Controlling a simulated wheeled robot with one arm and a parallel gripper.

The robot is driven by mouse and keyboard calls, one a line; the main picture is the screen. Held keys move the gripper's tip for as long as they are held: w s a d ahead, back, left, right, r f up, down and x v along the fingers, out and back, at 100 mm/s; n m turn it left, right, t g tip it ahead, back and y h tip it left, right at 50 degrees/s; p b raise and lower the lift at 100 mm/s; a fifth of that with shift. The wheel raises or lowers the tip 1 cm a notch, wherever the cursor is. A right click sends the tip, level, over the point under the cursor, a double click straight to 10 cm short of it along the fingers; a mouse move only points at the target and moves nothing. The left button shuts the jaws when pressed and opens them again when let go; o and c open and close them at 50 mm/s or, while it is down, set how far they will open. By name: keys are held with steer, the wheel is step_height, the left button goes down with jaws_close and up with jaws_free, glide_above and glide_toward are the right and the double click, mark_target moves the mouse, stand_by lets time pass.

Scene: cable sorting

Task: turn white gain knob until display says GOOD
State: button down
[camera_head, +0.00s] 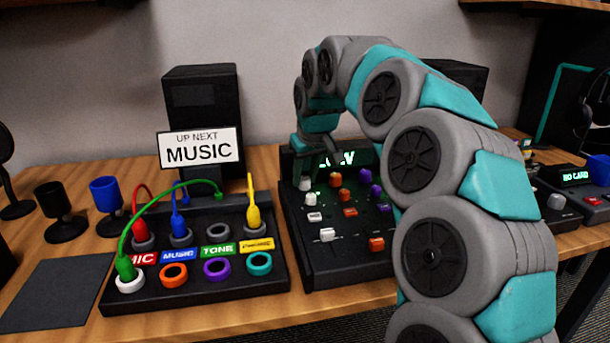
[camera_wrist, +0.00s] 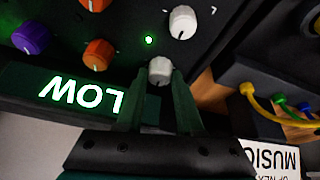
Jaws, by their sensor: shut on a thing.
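The mixer (camera_head: 345,268) stands right of the middle of the table. Its green display (camera_wrist: 75,95) reads LOW, upside down in the wrist view; in the head view the display (camera_head: 345,158) is partly hidden by my arm. The white gain knob (camera_wrist: 160,68) sits nearest the display, at the panel's edge. My gripper (camera_wrist: 157,82) is shut on this knob, one finger on each side. In the head view my gripper (camera_head: 306,172) is at the mixer's upper left corner, and its fingertips are hard to make out. A green light (camera_wrist: 149,40) glows beside the knob.
Another white knob (camera_wrist: 182,22) is close by, with orange (camera_wrist: 98,54) and purple (camera_wrist: 31,37) knobs farther along. A patch box (camera_head: 200,292) with coloured cables stands left of the mixer. A sign (camera_head: 199,149) reads UP NEXT MUSIC.

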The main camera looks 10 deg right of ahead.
steer(key=shift+f+m+h+b, duration=0.2)
steer(key=shift+m+h+b, duration=0.1)
steer(key=shift+m+b, duration=0.5)
steer(key=shift+r+m+h+b, duration=0.15)
steer(key=shift+m+h+b, duration=0.35)
steer(key=shift+m+b, duration=0.55)
steer(key=shift+a+r+m, duration=0.1)
steer(key=shift+a+m, duration=0.05)
steer(key=shift+m, duration=0.4)
steer(key=c, duration=0.5)
jaws_free()
steer(key=shift+c, duration=0.2)
